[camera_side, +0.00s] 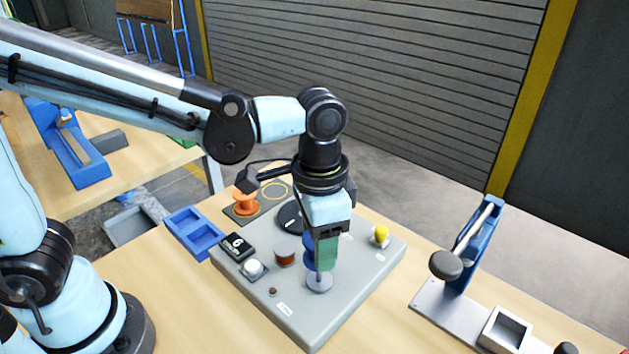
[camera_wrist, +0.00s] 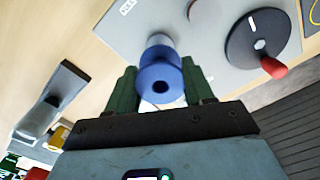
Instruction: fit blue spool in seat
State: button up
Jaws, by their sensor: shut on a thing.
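The blue spool (camera_wrist: 154,88) is between the green fingers of my gripper (camera_side: 325,258), with its round end and centre hole facing the wrist camera. In the side view the blue spool (camera_side: 308,258) shows only as a strip left of the green finger, which hides the rest. My gripper is shut on the spool and points down over the grey panel. Directly below is a round silvery seat (camera_side: 319,283) on the panel. In the wrist view a pale cylinder (camera_wrist: 160,41) shows just beyond the spool. I cannot tell whether spool and seat touch.
The grey panel (camera_side: 330,318) carries a brown coil (camera_side: 285,258), a white knob (camera_side: 252,267), a yellow knob (camera_side: 380,234) and a black disc with a red handle (camera_wrist: 274,68). An orange spool (camera_side: 245,202) and blue tray (camera_side: 190,233) stand behind left. A blue-posted stand (camera_side: 478,245) is right.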

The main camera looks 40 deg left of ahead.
jog(key=shift+f, duration=2.55)
dwell(0.5)
jog(key=o, duration=1.1)
notch_tip(320, 180, up, 12)
jog(key=shift+r, duration=0.1)
jog(key=shift+a, duration=0.1)
jog(key=a+f+n+t, duration=0.1)
jog(key=a+n+t, duration=0.1)
jog(key=a, duration=0.3)
jog(key=s+a+f+n+t, duration=0.1)
jog(key=a+n+t, duration=0.1)
jog(key=a, duration=0.4)
jog(key=a+f+n+t, duration=0.2)
jog(key=a+t, duration=0.1)
jog(key=a, duration=0.2)
jog(key=shift+s+a+f, duration=0.1)
jog(key=shift+s+a, duration=0.05)
jog(key=shift+a, duration=0.25)
